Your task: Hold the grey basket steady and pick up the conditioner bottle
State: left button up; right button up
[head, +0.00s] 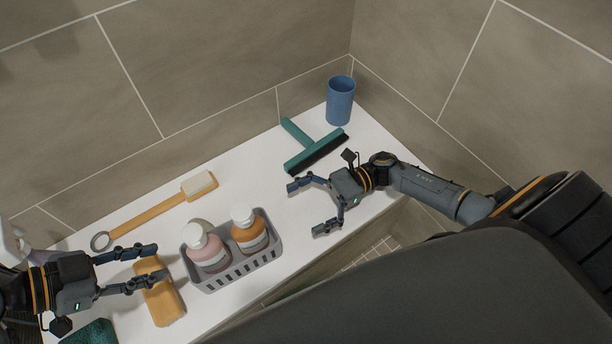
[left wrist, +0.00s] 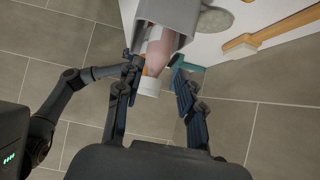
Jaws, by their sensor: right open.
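The grey basket (head: 235,272) stands on the white ledge and also shows at the top of the left wrist view (left wrist: 172,14). It holds a pink bottle (head: 208,254) and an amber bottle (head: 250,236), both upright with white caps. I cannot tell from their labels which is the conditioner. My left gripper (head: 160,265) is open and empty, left of the basket and apart from it, above a yellow block. My right gripper (head: 303,209) is open and empty, right of the basket, its fingers pointing toward it without touching.
The yellow block (head: 160,296) lies left of the basket. A wooden-handled brush (head: 155,216) lies behind it. A green squeegee (head: 312,150) and blue cup (head: 340,101) are at the back right. A dark green cloth (head: 90,333) is at the front left. Tiled walls bound the ledge.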

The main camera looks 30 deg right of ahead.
jog(key=shift+s+f, duration=0.1)
jog(key=shift+s, duration=0.1)
jog(key=shift+a+n+g, duration=0.25)
jog(key=shift+n+g, duration=0.05)
jog(key=shift+g, duration=0.1)
send_near(241, 266)
jog(key=w+a, duration=0.1)
jog(key=a, duration=0.1)
jog(key=w+a, duration=0.2)
jog(key=w+a+f, duration=0.1)
jog(key=a, duration=0.1)
jog(key=shift+w+a, duration=0.25)
jog(key=shift+w, duration=0.1)
jog(key=shift+c, duration=0.4)
jog(key=c, duration=0.9)
pick_arm(q)
jog(key=shift+o, duration=0.2)
jog(key=shift+w, duration=0.1)
